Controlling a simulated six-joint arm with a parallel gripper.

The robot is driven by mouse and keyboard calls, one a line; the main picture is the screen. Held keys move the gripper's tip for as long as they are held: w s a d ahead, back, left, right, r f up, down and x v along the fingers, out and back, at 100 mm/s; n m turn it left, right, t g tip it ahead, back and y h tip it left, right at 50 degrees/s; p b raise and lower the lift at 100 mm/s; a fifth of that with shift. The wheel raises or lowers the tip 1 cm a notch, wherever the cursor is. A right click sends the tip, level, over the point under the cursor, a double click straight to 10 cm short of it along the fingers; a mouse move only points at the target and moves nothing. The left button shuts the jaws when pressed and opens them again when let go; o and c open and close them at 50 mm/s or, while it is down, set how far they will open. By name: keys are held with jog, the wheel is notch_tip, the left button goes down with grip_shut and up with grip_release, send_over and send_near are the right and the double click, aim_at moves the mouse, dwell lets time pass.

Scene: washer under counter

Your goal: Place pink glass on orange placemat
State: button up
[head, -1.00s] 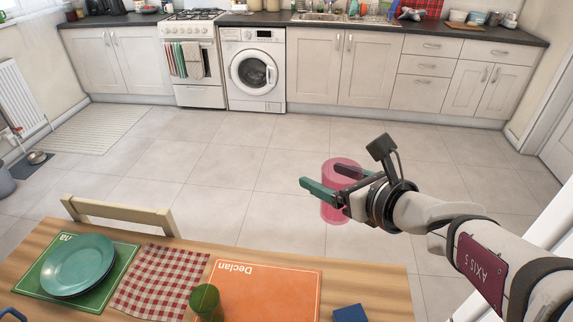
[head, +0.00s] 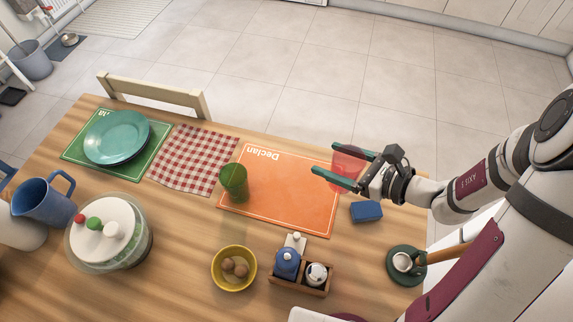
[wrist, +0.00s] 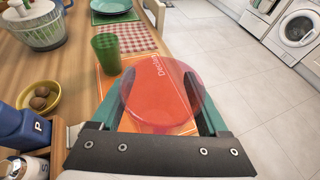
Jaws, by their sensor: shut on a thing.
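The pink glass (head: 347,162) is translucent and held between the green fingers of my gripper (head: 342,167), which is shut on it. In the head view the glass shows over the right end of the orange placemat (head: 285,205), marked "Declan". In the wrist view the round pink glass (wrist: 160,93) fills the space between the fingers, and the orange placemat (wrist: 108,88) shows through and beside it. I cannot tell how high the glass is above the mat. A green glass (head: 233,182) stands at the placemat's left edge.
A blue block (head: 366,211) lies right of the placemat. A wooden caddy (head: 300,286) and a yellow bowl (head: 234,287) stand in front of it. A checked cloth (head: 193,160) lies to the left. The middle of the placemat is clear.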

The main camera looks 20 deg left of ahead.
jog(key=a+f, duration=0.6)
jog(key=a, duration=0.1)
jog(key=a+f, duration=0.3)
jog(key=shift+s+a+f, duration=0.2)
jog(key=shift+a+f, duration=0.1)
jog(key=shift+a, duration=0.05)
jog(key=shift+f, duration=0.45)
jog(key=o, duration=1.5)
jog(key=shift+c, duration=0.2)
